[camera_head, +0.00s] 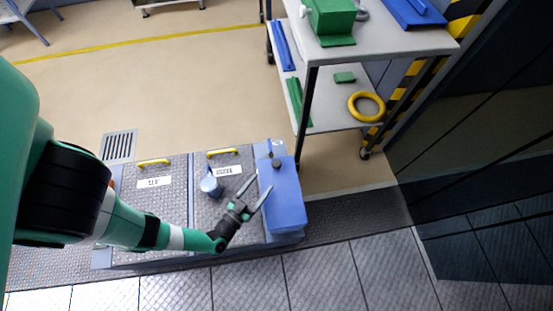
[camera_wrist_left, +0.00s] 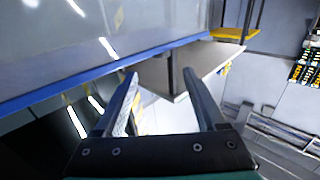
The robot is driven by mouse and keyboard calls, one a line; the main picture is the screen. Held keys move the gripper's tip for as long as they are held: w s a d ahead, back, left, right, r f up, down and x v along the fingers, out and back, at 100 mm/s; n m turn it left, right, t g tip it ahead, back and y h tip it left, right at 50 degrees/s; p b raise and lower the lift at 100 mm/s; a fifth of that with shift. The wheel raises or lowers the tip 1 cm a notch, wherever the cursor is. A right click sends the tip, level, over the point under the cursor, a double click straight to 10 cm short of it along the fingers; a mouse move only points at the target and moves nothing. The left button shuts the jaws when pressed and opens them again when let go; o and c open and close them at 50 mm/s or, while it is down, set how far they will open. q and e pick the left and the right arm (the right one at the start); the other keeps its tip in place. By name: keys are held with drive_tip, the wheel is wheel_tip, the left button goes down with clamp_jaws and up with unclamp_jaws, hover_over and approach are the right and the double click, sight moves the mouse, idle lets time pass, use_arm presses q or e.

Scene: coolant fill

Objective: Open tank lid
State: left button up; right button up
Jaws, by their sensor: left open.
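A blue box-shaped tank (camera_head: 285,205) stands at the right end of the textured metal covers. A small dark round cap (camera_head: 276,164) sits at its far end. My left gripper (camera_head: 263,183) is open, its two fingers spread over or beside the tank's left edge, short of the cap. I cannot tell if a finger touches the tank. In the left wrist view the open fingers (camera_wrist_left: 162,75) have nothing between them that they grip. No separate lid is clear there. My right gripper is not in view.
A small blue jug (camera_head: 210,185) stands on the covers left of the gripper. The covers carry yellow handles (camera_head: 222,152) and white labels. A grey shelf cart (camera_head: 395,40) with green and blue items and a yellow ring (camera_head: 366,96) stands behind right.

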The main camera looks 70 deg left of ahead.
sight(274, 166)
use_arm(q)
drive_tip(key=b+x, duration=0.3)
drive_tip(key=x, duration=0.6)
drive_tip(key=shift+w+a+f, duration=0.1)
drive_tip(key=shift+w+a, duration=0.15)
drive_tip(key=shift+a, duration=0.1)
drive_tip(key=shift+w+a, duration=0.2)
drive_tip(key=shift+w, duration=0.1)
clamp_jaws()
idle(0.7)
